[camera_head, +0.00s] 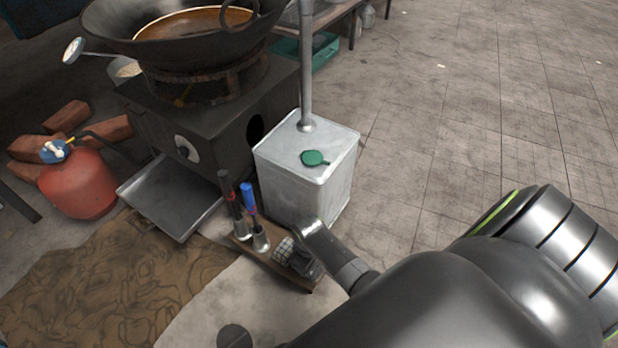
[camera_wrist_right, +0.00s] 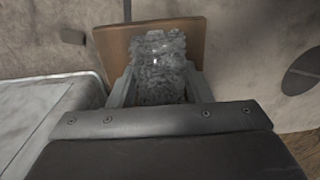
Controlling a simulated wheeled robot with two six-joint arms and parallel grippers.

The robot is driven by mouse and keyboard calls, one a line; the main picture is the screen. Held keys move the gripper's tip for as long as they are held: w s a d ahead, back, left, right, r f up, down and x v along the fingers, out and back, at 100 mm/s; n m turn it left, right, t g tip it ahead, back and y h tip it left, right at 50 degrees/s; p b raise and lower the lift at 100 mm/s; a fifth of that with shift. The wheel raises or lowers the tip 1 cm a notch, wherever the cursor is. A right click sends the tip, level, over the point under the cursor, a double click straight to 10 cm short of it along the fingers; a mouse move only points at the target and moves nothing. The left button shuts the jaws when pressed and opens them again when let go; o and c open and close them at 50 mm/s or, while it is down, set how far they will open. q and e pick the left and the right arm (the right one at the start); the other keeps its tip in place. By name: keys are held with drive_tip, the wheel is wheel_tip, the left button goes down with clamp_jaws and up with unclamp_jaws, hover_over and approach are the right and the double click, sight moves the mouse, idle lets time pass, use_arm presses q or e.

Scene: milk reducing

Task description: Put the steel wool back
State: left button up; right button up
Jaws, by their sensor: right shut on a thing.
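The steel wool (camera_wrist_right: 158,62) is a grey, shiny, tangled pad between the two fingers of my right gripper (camera_wrist_right: 157,88) in the wrist view. The gripper is shut on it. Behind the wool in that view is a brown wooden board (camera_wrist_right: 112,48). In the head view the right gripper (camera_head: 298,260) is at the near right end of this narrow board (camera_head: 296,283), with a grey piece of the wool (camera_head: 284,248) showing beside it. I cannot tell whether the wool touches the board. My left gripper is not in view.
Two metal cups with a dark-handled (camera_head: 229,192) and a blue-handled tool (camera_head: 248,198) stand on the board. A pale metal box (camera_head: 335,165) with a pipe stands close behind the gripper. A stove with a wok (camera_head: 180,30), metal tray (camera_head: 170,197) and red gas cylinder (camera_head: 80,185) are left.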

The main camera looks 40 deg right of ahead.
drive_tip(key=o, duration=1)
drive_tip(key=shift+c, duration=0.2)
